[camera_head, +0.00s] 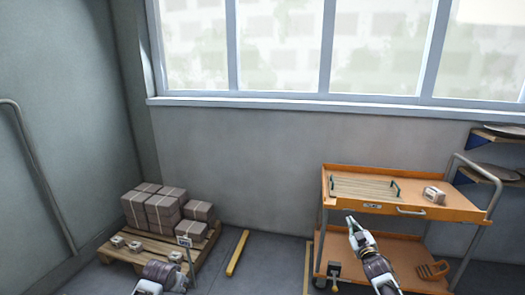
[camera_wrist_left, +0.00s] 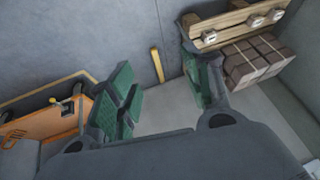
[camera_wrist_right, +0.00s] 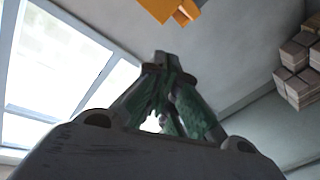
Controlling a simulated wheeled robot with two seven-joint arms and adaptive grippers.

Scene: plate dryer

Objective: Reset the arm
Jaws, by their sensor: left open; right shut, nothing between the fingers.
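My left arm shows at the bottom of the head view, low in front of the pallet, with only the wrist part in sight there. In the left wrist view my left gripper (camera_wrist_left: 165,95) is open, with its green finger pads wide apart and only floor between them. My right gripper (camera_head: 351,220) is in front of the orange cart (camera_head: 450,212), near its top shelf's front edge. In the right wrist view my right gripper (camera_wrist_right: 162,60) is shut with its fingertips together, and I see nothing held.
The cart's top shelf carries a slatted rack (camera_head: 362,188) and a small box (camera_head: 433,195). A wooden pallet (camera_head: 150,252) with several brown boxes (camera_head: 165,212) stands at the left. A yellow bar (camera_head: 238,253) lies on open floor between. Dark plates (camera_head: 500,172) sit on shelves at the far right.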

